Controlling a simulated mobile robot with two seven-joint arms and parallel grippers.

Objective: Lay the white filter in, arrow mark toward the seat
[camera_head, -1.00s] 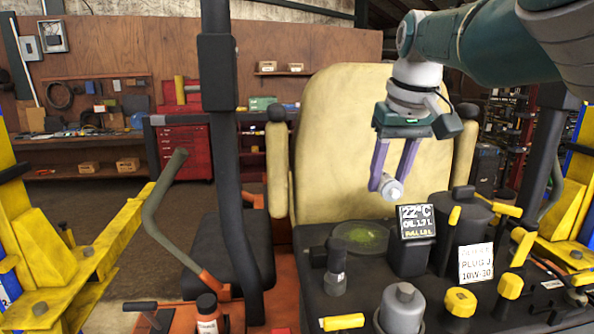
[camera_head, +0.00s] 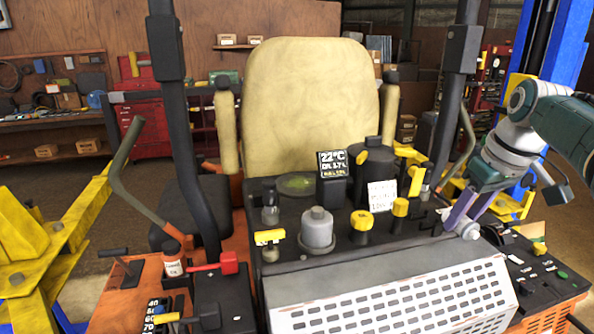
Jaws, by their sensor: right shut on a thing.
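My right gripper (camera_head: 462,222) comes in from the right with purple fingers, low at the right end of the dark deck. It is shut on a small whitish cylinder, the white filter (camera_head: 471,231), whose round grey end faces me. The fingers cover part of it, and I see no arrow mark. The cream seat (camera_head: 312,105) stands behind the dark deck (camera_head: 385,258), to the left of the gripper. I cannot tell whether the filter touches anything below it. My left gripper is out of view.
On the deck stand a grey capped canister (camera_head: 318,232), yellow-capped fillers (camera_head: 362,222), a black display (camera_head: 332,178) and a white label card (camera_head: 382,196). A perforated light cover (camera_head: 400,300) slopes in front. A control panel (camera_head: 530,275) lies at the right.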

